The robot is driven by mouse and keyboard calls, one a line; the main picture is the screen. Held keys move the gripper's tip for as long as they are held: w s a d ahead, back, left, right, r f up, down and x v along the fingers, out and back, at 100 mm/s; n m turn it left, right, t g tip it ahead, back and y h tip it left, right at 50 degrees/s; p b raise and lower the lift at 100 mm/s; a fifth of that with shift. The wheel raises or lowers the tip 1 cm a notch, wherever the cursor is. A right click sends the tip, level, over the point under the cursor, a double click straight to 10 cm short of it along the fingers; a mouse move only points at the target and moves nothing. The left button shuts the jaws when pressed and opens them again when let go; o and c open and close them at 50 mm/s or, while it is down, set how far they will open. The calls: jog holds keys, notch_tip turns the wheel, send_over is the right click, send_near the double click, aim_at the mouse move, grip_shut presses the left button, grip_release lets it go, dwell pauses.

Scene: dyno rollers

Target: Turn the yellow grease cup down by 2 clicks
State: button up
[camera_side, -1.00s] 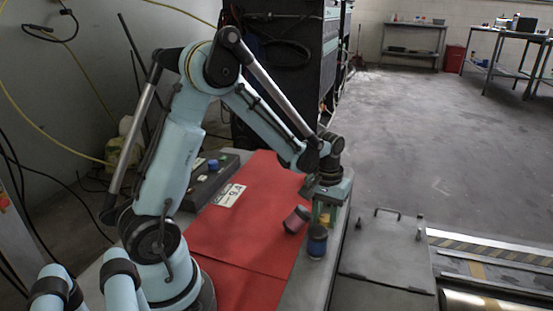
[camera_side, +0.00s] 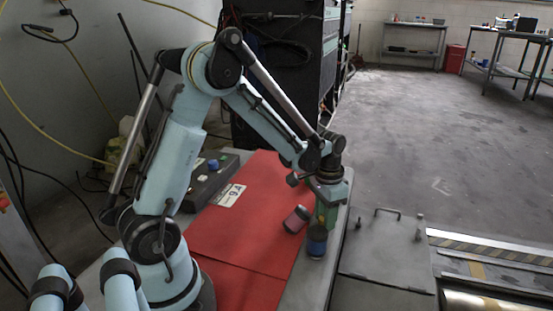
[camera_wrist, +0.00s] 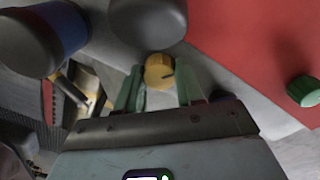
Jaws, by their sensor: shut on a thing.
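The yellow grease cup (camera_wrist: 158,72) is a small ribbed knob with a dark mark on its face, seen in the wrist view. My gripper (camera_wrist: 158,85) has its green fingers on either side of the cup and is shut on it. In the side view my gripper (camera_side: 326,212) points down at the table behind a blue can, and the yellow cup is hidden there. A green cup (camera_wrist: 303,91) stands apart at the right of the wrist view.
The blue can (camera_side: 317,242) stands close in front of my gripper. A pinkish can with grey ends (camera_side: 296,219) lies tilted just left of it. A red mat (camera_side: 245,225) covers much of the table. A control box with a blue knob (camera_side: 213,164) stands behind.

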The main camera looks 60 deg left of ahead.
jog(key=m, duration=0.4)
jog(key=shift+m, duration=0.3)
jog(key=shift+w+m, duration=0.1)
jog(key=shift+m, duration=2.2)
jog(key=o, duration=1)
jog(key=shift+o, duration=0.2)
jog(key=shift+r, duration=0.1)
notch_tip(320, 180, up, 12)
